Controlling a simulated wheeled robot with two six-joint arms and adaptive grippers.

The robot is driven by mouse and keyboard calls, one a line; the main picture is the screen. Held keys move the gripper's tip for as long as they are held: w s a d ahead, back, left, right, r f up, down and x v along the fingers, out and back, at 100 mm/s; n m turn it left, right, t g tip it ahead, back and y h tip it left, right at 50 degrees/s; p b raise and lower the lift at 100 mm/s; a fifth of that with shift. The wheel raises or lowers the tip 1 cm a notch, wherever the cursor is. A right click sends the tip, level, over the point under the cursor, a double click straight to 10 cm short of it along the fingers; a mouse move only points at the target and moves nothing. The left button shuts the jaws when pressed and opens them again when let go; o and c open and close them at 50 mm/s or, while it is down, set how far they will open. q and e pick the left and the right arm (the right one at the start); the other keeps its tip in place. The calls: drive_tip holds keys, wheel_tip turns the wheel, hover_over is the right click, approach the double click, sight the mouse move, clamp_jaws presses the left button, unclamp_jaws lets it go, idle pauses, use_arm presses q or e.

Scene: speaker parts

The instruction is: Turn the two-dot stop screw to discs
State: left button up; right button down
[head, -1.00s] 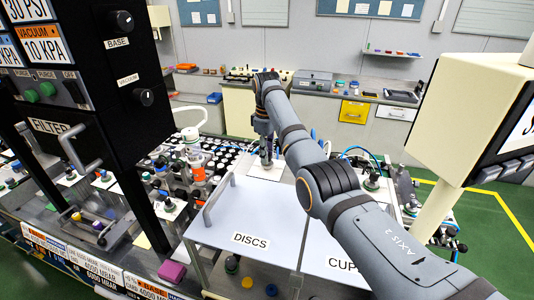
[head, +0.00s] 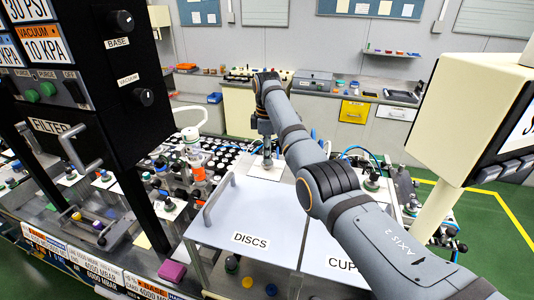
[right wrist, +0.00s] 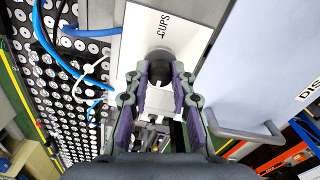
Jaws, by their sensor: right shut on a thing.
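My right gripper (head: 266,152) points down at a small white plate behind the lid marked DISCS. In the right wrist view its purple-padded fingers (right wrist: 161,78) are shut on a dark round knob (right wrist: 159,62), the stop screw. The knob stands on the white plate (right wrist: 146,24), where the word CUPS can be read beside it. The opposite end of the plate is covered by the gripper. The dots on the screw cannot be made out. My left gripper is not in view.
A white lid marked DISCS (head: 235,215), with a grey handle (head: 218,198), lies in front of the gripper. A black control box (head: 90,60) stands at left, a cream box (head: 470,110) at right. Blue hoses (right wrist: 62,60) run near the plate.

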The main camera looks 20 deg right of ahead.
drive_tip(key=shift+w+r, duration=0.15)
drive_tip(key=shift+r, duration=0.15)
drive_tip(key=c, duration=1.4)
unclamp_jaws()
drive_tip(key=shift+o, duration=1.3)
drive_tip(key=shift+f, duration=0.15)
drive_tip(key=r, duration=0.7)
drive_tip(key=shift+s+r, duration=0.2)
drive_tip(key=shift+r, duration=0.05)
drive_tip(key=shift+f, duration=0.15)
